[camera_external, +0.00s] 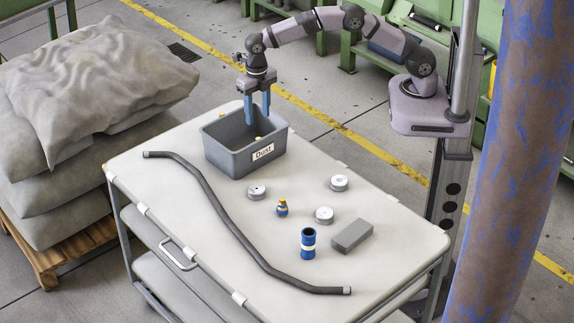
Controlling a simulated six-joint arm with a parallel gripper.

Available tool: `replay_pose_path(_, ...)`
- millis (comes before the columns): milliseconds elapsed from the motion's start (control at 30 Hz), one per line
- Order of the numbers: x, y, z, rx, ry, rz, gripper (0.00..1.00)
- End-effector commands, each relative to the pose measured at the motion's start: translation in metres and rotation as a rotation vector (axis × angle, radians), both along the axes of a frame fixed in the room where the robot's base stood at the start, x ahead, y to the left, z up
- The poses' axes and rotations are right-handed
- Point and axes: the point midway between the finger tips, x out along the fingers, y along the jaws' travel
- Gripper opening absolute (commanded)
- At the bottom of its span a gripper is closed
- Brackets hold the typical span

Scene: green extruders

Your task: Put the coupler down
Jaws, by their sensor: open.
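My gripper (257,117) points down over the grey bin (226,156) labelled "Dust", its two blue fingers apart and their tips at about the height of the bin's opening. Nothing shows between the fingers. A small yellowish thing (259,139) shows inside the bin below the fingers; most of it is hidden by the bin wall. A blue cylinder with a pale band (308,243) stands upright on the white cart top. A small blue and yellow fitting (282,208) stands near the middle of the cart. I cannot tell which of these is the coupler.
A long dark hose (213,203) curves across the white cart top (160,190). Stacked sacks (90,90) stand left of the cart. The cart's right corner is clear.

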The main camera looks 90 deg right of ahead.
Motion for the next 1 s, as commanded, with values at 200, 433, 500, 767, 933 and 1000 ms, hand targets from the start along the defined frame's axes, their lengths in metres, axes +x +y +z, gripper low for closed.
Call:
replay_pose_path(200, 0.000, 0.000, 0.013, 0.001, -0.001, 0.000, 0.44)
replay_pose_path(433, 0.000, 0.000, 0.015, 0.000, 0.000, -0.004, 0.44)
replay_pose_path(500, -0.002, -0.002, 0.016, 0.000, 0.000, -0.024, 0.44)
replay_pose_path(767, -0.033, -0.025, 0.025, 0.000, 0.001, -0.362, 0.44)
replay_pose_path(933, -0.080, -0.052, 0.031, 0.001, -0.002, -0.795, 0.44)
replay_pose_path(1000, -0.105, -0.064, 0.031, 0.002, -0.003, -0.992, 0.44)
